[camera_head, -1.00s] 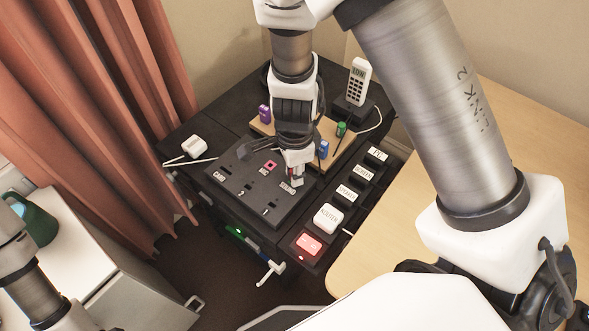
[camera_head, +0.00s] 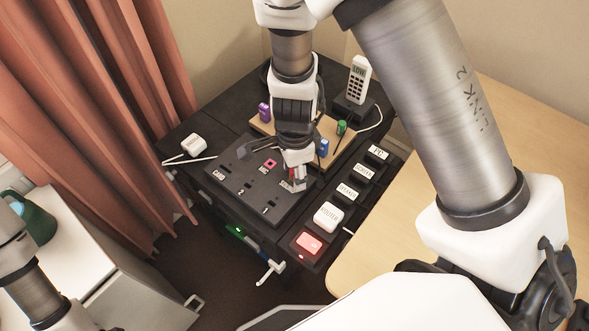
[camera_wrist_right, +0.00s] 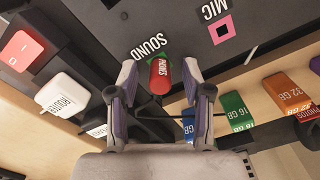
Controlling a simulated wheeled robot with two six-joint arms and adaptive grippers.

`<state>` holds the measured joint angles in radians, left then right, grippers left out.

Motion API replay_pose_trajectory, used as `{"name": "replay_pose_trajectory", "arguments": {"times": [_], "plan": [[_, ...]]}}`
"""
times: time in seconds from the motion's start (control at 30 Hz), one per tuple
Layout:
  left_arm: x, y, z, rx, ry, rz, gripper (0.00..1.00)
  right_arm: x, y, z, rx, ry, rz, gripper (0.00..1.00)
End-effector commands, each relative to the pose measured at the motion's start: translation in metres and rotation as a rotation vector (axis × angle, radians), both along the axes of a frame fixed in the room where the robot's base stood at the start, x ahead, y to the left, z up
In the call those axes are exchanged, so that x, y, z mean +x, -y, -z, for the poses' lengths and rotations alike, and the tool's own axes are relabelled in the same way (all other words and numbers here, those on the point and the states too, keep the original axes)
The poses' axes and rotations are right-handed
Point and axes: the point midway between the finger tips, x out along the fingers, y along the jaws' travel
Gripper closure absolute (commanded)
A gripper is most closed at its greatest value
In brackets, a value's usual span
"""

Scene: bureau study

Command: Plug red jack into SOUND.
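The red jack (camera_wrist_right: 160,76), labelled PHONES, stands at the SOUND label (camera_wrist_right: 149,46) on the dark panel (camera_wrist_right: 100,20) in the right wrist view. A bit of green shows at its far end, by the panel; how deep it sits is hidden. My right gripper (camera_wrist_right: 160,80) has a finger on each side of the jack, with a gap on both sides, so it is open around it. In the head view the right gripper (camera_head: 297,182) is low over the panel's right part, with the red jack (camera_head: 293,173) partly hidden. My left gripper is out of the picture.
A pink-framed MIC socket (camera_wrist_right: 221,29) is near the jack. A wooden block holds coloured sticks, among them a blue one (camera_head: 323,148) and a green one (camera_head: 341,128). A row of labelled plugs with ROUTER (camera_head: 328,215) and a lit red switch (camera_head: 309,242) lies to the right.

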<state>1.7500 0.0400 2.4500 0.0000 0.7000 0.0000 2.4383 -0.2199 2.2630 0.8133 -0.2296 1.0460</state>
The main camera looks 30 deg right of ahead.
Motion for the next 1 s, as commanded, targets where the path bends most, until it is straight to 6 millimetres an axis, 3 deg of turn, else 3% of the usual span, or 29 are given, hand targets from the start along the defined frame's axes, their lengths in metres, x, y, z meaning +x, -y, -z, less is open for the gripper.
{"name": "replay_pose_trajectory", "arguments": {"times": [0.13,0.23,0.5,0.63,1.0], "plan": [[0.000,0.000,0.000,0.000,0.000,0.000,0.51,0.001,0.000,-0.005,0.001,0.003,-0.001,0.51],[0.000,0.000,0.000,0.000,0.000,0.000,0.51,0.002,-0.001,-0.020,0.002,0.006,-0.002,0.51],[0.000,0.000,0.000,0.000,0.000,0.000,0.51,0.001,0.000,-0.088,0.000,0.007,-0.002,0.51],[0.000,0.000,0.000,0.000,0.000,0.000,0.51,0.001,0.000,-0.111,0.000,0.004,-0.001,0.51],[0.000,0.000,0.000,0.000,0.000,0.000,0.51,0.000,0.000,-0.120,-0.001,0.000,0.000,0.51]]}}
